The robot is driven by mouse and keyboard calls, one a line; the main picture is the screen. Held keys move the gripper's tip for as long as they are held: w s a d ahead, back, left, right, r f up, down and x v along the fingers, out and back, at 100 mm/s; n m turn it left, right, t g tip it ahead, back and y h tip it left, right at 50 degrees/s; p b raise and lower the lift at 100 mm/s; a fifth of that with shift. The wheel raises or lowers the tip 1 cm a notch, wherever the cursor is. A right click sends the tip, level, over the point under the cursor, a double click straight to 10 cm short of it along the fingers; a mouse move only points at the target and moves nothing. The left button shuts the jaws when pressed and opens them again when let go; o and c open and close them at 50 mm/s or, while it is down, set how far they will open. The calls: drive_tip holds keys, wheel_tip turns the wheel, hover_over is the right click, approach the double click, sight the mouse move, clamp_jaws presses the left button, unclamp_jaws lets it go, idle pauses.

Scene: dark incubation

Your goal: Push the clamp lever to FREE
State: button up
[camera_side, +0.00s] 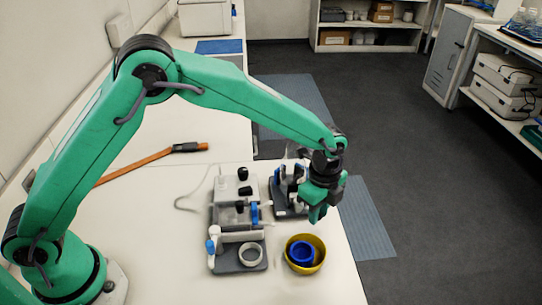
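A grey and white bench device (230,225) stands on the white table, with black knobs on top. I cannot tell which of these is the clamp lever, and no FREE marking is readable. My gripper (317,212) points down, to the right of the device and above the yellow bowl, apart from the blue parts as seen here. Its green fingers look close together, but their gap is not clear.
A yellow bowl (317,244) holding a blue cup (300,252) is at the table's front right. A white ring (250,254) is on the device's dark base. An orange bar (135,166) lies at left.

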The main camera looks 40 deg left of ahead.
sight(303, 216)
drive_tip(key=shift+s+a+m, duration=0.15)
drive_tip(key=shift+s+m, duration=0.5)
drive_tip(key=shift+m, duration=0.55)
drive_tip(key=shift+s, duration=0.1)
drive_tip(key=shift+s+a+m, duration=0.3)
drive_tip(key=shift+s+m, duration=0.2)
drive_tip(key=shift+m, duration=0.7)
drive_tip(key=shift+s+a+m, duration=0.4)
drive_tip(key=shift+s+m, duration=0.15)
drive_tip(key=shift+m, duration=0.65)
